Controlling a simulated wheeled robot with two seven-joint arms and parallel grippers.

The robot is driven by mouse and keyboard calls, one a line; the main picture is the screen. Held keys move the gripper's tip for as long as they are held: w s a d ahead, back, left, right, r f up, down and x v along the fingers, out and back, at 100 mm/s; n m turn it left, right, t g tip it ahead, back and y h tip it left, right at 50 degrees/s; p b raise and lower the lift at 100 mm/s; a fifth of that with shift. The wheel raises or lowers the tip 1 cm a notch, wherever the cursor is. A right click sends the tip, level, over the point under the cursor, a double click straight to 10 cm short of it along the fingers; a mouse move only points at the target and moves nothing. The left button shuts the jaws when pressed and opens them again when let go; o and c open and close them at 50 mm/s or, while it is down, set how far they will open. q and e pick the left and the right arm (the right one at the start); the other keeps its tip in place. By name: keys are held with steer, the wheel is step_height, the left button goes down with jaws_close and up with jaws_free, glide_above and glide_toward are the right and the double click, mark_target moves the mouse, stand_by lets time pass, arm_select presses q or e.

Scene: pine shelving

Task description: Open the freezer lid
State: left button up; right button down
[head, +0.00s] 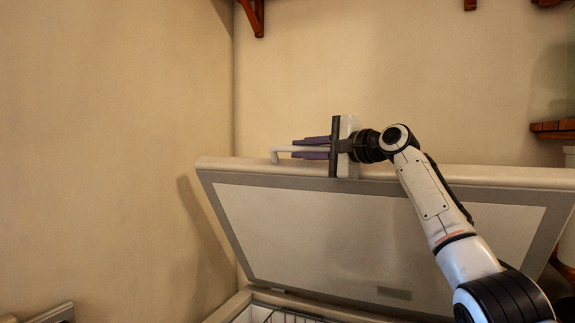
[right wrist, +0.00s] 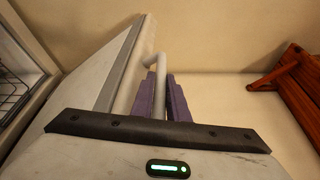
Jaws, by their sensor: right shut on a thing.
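The freezer lid (head: 330,230) stands raised and tilted back, its pale inner panel with a grey border facing me in the head view. Its white bar handle (head: 288,150) is at the lid's top edge. My right gripper (head: 312,148), with purple fingers, is shut on the handle. In the right wrist view the handle (right wrist: 145,90) runs between the purple fingers (right wrist: 162,98), beside the lid (right wrist: 118,68). Part of the lid is hidden behind my right arm. My left gripper is not in view.
The open freezer body (head: 235,306) shows at the bottom, with a wire basket (head: 280,317) inside. Walls stand close behind and to the left. Wooden shelf brackets (head: 255,15) are above, and a wooden shelf (head: 552,130) is at the right.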

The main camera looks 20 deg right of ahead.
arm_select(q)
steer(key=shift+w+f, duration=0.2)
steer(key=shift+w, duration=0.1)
arm_select(e)
steer(key=shift+w+d+r, duration=0.25)
steer(key=shift+w+d, duration=0.15)
steer(key=shift+w, duration=0.1)
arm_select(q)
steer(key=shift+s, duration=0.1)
arm_select(e)
steer(key=c, duration=1.7)
jaws_free()
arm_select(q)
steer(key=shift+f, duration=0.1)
